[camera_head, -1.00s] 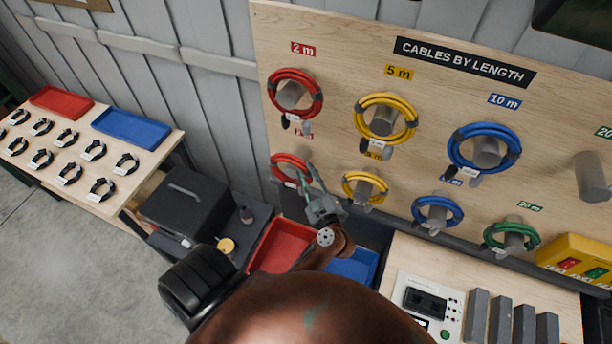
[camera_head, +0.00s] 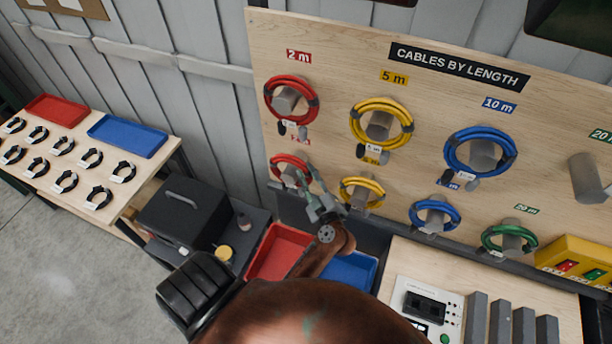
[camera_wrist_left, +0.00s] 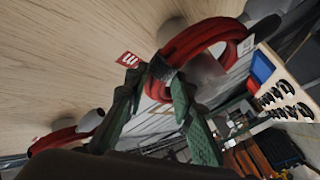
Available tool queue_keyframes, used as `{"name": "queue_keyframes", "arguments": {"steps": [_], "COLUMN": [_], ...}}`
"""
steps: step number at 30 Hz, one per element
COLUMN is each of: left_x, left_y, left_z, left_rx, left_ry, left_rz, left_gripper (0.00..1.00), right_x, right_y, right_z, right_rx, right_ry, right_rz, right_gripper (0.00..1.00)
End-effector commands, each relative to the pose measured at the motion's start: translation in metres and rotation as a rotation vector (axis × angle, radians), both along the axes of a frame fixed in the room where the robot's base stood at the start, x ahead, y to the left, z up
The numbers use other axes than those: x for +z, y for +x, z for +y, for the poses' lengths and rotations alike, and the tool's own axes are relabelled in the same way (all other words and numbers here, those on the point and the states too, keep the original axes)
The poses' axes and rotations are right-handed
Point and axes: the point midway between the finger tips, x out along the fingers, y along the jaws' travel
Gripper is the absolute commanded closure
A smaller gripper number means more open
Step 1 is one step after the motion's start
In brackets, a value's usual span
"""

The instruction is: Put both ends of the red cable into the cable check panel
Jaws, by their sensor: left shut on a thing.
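The red cable (camera_head: 277,166) is a strapped coil on the lower peg at the left of the wooden board, under another red coil (camera_head: 268,104). My left gripper (camera_head: 306,172) is at the right side of the lower red coil. In the left wrist view, my left gripper's green fingertips (camera_wrist_left: 157,82) close around this coil (camera_wrist_left: 205,40) at its dark strap. The coil's cable ends are hard to make out behind the fingers. The cable check panel (camera_head: 452,304), a white box with a black socket part and a green button, lies on the bench at lower right. My right gripper is not in view.
Yellow (camera_head: 384,103), blue (camera_head: 452,155) and green (camera_head: 489,240) coils hang on pegs nearby. A red tote (camera_head: 275,252) and a blue tote (camera_head: 352,270) stand below the board. Grey blocks (camera_head: 500,318) stand right of the panel. A black case (camera_head: 180,215) is at left.

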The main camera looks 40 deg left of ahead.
Motion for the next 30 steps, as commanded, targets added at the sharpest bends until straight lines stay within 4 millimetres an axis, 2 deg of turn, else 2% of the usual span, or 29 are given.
{"name": "queue_keyframes", "arguments": {"steps": [15, 30], "left_x": [0.001, 0.000], "left_y": [0.012, 0.006], "left_z": [0.004, 0.003], "left_rx": [-0.001, 0.000], "left_ry": [0.001, 0.002], "left_rz": [-0.002, 0.000], "left_gripper": [1.00, 1.00], "right_x": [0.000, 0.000], "right_y": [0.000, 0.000], "right_z": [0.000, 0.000], "right_rx": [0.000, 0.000], "right_ry": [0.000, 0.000], "right_rz": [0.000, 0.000], "right_gripper": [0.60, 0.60]}}
